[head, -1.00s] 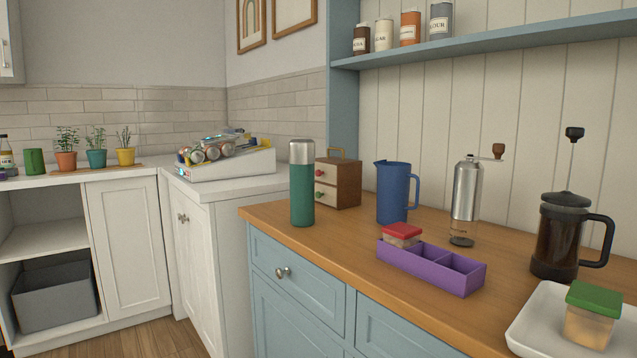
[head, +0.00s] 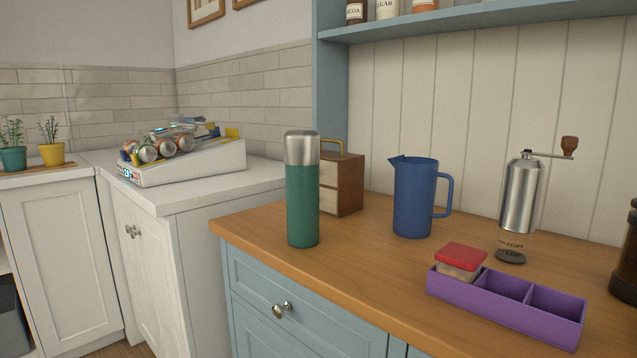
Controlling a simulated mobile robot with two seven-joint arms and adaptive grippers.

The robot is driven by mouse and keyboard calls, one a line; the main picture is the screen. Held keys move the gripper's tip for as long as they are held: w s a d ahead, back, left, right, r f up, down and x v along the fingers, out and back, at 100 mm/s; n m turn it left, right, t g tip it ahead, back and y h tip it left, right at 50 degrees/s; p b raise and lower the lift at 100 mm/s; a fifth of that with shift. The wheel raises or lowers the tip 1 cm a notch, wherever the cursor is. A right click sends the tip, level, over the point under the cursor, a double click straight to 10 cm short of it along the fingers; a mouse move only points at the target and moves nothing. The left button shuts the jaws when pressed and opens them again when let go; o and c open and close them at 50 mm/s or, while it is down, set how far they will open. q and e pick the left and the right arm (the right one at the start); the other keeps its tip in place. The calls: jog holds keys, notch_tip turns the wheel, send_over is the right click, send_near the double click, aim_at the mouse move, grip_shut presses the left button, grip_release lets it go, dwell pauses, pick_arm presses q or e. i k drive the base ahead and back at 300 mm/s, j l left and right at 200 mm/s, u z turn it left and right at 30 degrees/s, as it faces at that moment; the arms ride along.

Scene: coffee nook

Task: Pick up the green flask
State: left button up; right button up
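The green flask (head: 302,205) stands upright on the wooden countertop (head: 365,265), near its left end and front edge. It has a green body and a silver cap. Nothing covers it in the head view. It stands in front of a small wooden drawer box (head: 349,185) and hides part of that box. Neither of my grippers is in view.
A blue pitcher (head: 412,200) stands right of the flask. A purple divided tray (head: 513,306) holds a red-lidded container (head: 460,260). A metal grinder (head: 521,195) stands behind the tray. A white counter (head: 190,192) with a can rack (head: 195,162) lies to the left.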

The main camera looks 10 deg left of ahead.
aim_at(301, 147)
jog(key=i+j+z, duration=0.25)
jog(key=j+z, duration=0.15)
jog(key=j, duration=0.3)
jog(key=i+j+z, duration=0.1)
jog(key=j+z, duration=0.25)
jog(key=j, duration=0.35)
jog(key=j+z, duration=0.4)
jog(key=j, duration=0.35)
jog(key=i, duration=0.05)
